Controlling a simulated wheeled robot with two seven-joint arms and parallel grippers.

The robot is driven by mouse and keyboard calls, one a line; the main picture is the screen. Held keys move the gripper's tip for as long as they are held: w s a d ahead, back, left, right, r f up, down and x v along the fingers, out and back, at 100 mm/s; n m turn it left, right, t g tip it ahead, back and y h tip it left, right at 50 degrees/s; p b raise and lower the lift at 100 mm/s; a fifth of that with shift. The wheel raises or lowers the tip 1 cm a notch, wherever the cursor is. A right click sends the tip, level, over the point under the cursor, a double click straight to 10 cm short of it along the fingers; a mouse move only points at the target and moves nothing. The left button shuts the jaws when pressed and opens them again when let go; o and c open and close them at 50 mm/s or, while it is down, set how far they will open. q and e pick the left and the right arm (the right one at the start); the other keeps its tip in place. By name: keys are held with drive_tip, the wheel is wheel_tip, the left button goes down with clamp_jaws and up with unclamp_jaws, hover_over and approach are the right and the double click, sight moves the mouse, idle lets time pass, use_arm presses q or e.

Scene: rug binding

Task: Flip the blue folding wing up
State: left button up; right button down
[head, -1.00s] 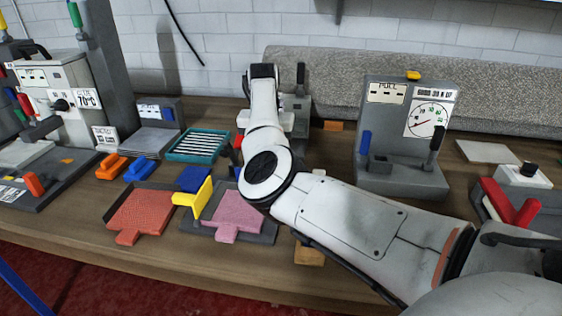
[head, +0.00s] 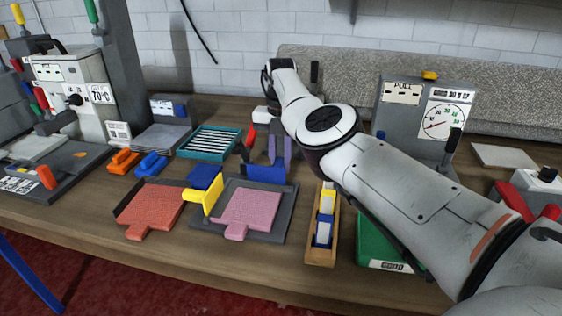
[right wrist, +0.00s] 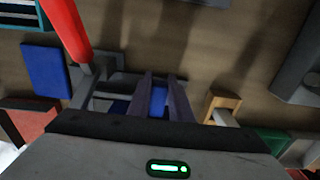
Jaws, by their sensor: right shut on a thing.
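The blue folding wing (head: 265,174) stands at the back edge of the dark grey tray (head: 284,215) holding the pink pad (head: 250,208). Its exact tilt is hard to tell. My right gripper (head: 280,152) reaches down from behind it. In the right wrist view the two purple-grey fingers (right wrist: 167,97) are shut on the wing, and a strip of the blue wing (right wrist: 158,99) shows between them. My left gripper is not in view.
A yellow wing (head: 206,197) stands at the pink pad's left, with another blue panel (head: 205,177) behind it. A red lever (right wrist: 66,28) is close left of my fingers. A wooden holder (head: 320,250) and green box (head: 372,245) stand to the right.

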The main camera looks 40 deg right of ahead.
drive_tip(key=c, duration=1.6)
unclamp_jaws()
wheel_tip(320, 180, up, 4)
drive_tip(key=shift+w+d+r, duration=0.1)
drive_tip(key=shift+r, duration=0.15)
wheel_tip(320, 180, up, 5)
drive_tip(key=shift+f+p, duration=0.1)
drive_tip(key=shift+p, duration=0.8)
drive_tip(key=shift+r+p, duration=0.4)
drive_tip(key=shift+r, duration=0.1)
